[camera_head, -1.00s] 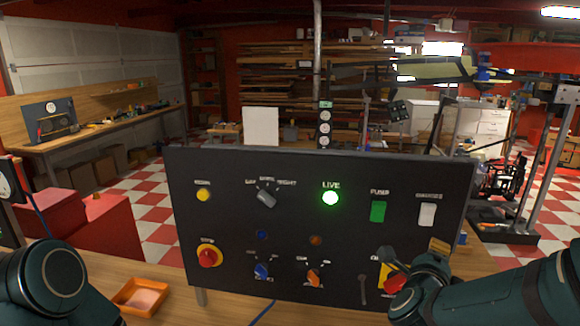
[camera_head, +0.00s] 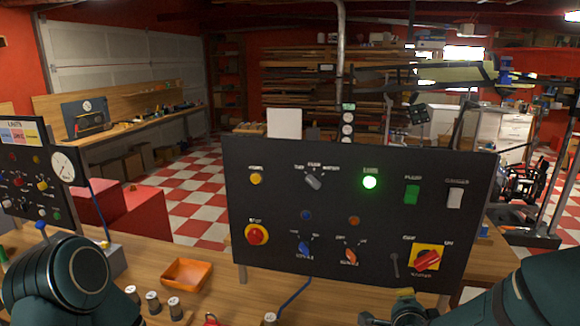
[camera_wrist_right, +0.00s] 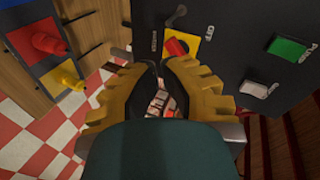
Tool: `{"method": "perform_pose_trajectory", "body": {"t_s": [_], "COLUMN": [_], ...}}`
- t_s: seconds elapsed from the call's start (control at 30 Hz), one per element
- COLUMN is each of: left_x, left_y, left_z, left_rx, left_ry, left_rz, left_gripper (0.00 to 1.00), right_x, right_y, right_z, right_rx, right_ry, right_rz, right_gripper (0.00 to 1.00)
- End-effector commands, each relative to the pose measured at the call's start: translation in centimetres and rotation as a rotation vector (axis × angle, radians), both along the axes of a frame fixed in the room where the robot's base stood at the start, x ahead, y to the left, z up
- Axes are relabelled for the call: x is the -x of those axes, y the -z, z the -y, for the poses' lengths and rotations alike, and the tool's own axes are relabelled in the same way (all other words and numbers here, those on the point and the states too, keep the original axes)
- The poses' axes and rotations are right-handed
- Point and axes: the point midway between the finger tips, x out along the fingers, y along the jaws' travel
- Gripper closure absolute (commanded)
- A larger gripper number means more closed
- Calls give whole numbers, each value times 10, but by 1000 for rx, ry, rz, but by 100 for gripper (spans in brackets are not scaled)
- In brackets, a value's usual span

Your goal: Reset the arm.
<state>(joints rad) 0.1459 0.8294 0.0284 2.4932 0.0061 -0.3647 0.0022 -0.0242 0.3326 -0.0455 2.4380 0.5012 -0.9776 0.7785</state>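The black control panel (camera_head: 330,240) stands upright on the wooden bench. On its lower right is a yellow plate with a red rotary switch (camera_head: 427,260), with a small grey lever (camera_head: 395,265) beside it. In the right wrist view, the red switch (camera_wrist_right: 176,47) is just beyond the fingertips, apart from them. My right gripper (camera_wrist_right: 158,62) is open and empty, with floor showing between its yellow fingers.
The LIVE lamp (camera_head: 370,182) glows green. The panel also has a red stop button (camera_head: 256,235) and several knobs. An orange tray (camera_head: 187,274) and several small cylinders (camera_head: 153,301) are on the bench. A second panel (camera_head: 28,175) stands at left.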

Motion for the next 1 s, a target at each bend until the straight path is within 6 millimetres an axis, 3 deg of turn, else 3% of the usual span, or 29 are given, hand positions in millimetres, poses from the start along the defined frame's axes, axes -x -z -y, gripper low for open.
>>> {"method": "perform_pose_trajectory", "body": {"t_s": [0.03, 0.2, 0.3, 0.43, 0.6, 0.7, 1.0], "left_x": [1, 2, 3, 4, 4, 5, 4], "left_y": [3, 9, 13, 17, 19, 20, 20], "left_z": [0, 0, 1, 2, 2, 2, 3], "left_rx": [-1, -4, -5, -6, -8, -8, -8], "left_ry": [-1, 1, 2, 4, 6, 6, 6], "left_rz": [-1, -7, -9, -12, -14, -14, -14], "left_gripper": [53, 53, 53, 53, 53, 53, 53], "right_x": [4, 35, 69, 118, 166, 179, 182], "right_y": [32, 130, 183, 234, 267, 274, 275], "right_z": [-15, -66, -95, -126, -148, -153, -154], "right_rx": [40, 177, 242, 297, 328, 334, 337], "right_ry": [-89, -459, -706, -1010, -1285, -1359, -1376], "right_rz": [-94, -399, -555, -700, -787, -802, -804], "right_gripper": [100, 100, 100, 100, 100, 100, 100]}}
